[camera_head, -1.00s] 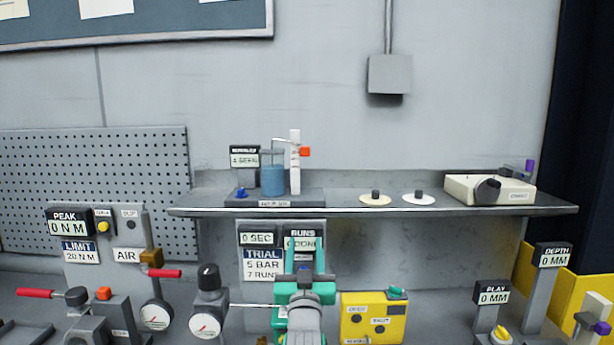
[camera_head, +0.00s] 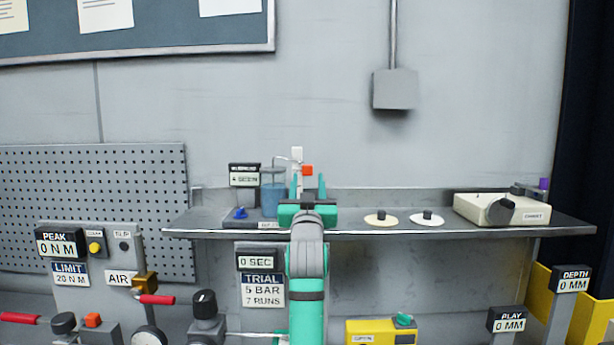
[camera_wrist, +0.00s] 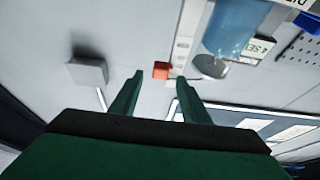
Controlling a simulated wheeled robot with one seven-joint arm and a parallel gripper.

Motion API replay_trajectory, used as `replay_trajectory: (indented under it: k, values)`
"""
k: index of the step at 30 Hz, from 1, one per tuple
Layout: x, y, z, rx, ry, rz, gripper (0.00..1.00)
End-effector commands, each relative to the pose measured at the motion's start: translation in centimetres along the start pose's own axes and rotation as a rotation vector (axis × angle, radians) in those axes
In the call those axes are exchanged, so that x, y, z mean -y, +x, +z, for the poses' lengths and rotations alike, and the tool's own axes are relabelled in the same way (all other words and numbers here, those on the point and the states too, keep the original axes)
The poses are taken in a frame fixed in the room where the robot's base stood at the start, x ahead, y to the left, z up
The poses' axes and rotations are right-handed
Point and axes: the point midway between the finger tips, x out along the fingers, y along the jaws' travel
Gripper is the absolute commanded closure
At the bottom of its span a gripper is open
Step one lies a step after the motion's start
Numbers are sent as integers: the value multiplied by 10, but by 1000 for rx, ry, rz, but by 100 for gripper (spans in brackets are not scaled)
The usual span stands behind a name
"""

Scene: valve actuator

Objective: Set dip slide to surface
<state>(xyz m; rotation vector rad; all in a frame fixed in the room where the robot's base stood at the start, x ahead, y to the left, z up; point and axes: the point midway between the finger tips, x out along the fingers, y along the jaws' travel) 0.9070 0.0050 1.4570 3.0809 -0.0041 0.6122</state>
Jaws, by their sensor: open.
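The dip stand is a white upright post (camera_head: 297,153) on the wall shelf, with an orange-red slide block (camera_head: 307,170) on its right side. A beaker of blue liquid (camera_head: 273,196) stands left of it. My gripper (camera_head: 308,184) is open in front of the stand and hides its lower part. In the wrist view the red block (camera_wrist: 161,70) shows in the gap between my open fingertips (camera_wrist: 160,80), seemingly beyond them. The beaker (camera_wrist: 228,35) is to its upper right. I cannot tell how far my fingers are from the block.
The shelf (camera_head: 400,233) also holds a small display (camera_head: 244,175), a blue knob (camera_head: 240,213), two pale discs with dark knobs (camera_head: 381,218) and a cream box with a dark dial (camera_head: 500,210). A yellow box (camera_head: 382,331) and gauges stand below.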

Motion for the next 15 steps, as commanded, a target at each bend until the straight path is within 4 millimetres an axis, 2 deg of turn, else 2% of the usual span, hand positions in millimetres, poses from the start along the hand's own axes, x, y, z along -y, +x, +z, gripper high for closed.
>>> replay_trajectory:
  k: [6, 15]
  values:
    - [2, 28, 0, 0, 1, -2, 58]
    - [3, 38, 0, -1, 1, -3, 58]
